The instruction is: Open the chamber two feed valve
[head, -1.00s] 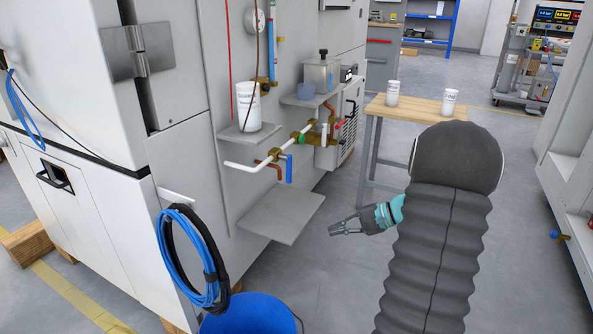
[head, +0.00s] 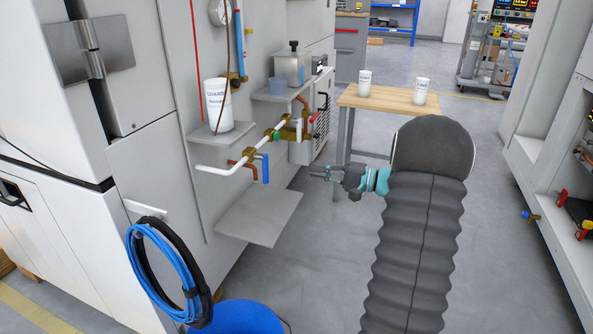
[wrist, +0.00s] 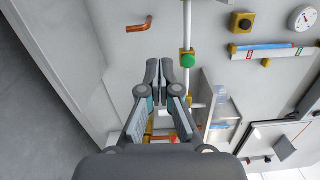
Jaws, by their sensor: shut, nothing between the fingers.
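A white pipe (head: 226,171) runs along the chamber wall with brass fittings. A blue lever handle (head: 266,169) hangs down at its near part, beside a copper elbow (head: 238,163). A green knob (head: 275,135) sits farther along the pipe, and a red handle (head: 316,117) is beyond it. I see no label telling which is the chamber two feed valve. My gripper (head: 312,173) is shut and empty, right of the blue handle and apart from it. In the wrist view, the fingertips (wrist: 160,63) point toward the wall, left of the green knob (wrist: 187,61).
A small grey shelf (head: 262,218) juts out below the pipe. An upper shelf (head: 225,134) bears a white tub (head: 217,104). Coiled hoses (head: 165,275) and a blue bucket (head: 235,318) are at the lower left. A wooden table (head: 390,98) stands behind the arm.

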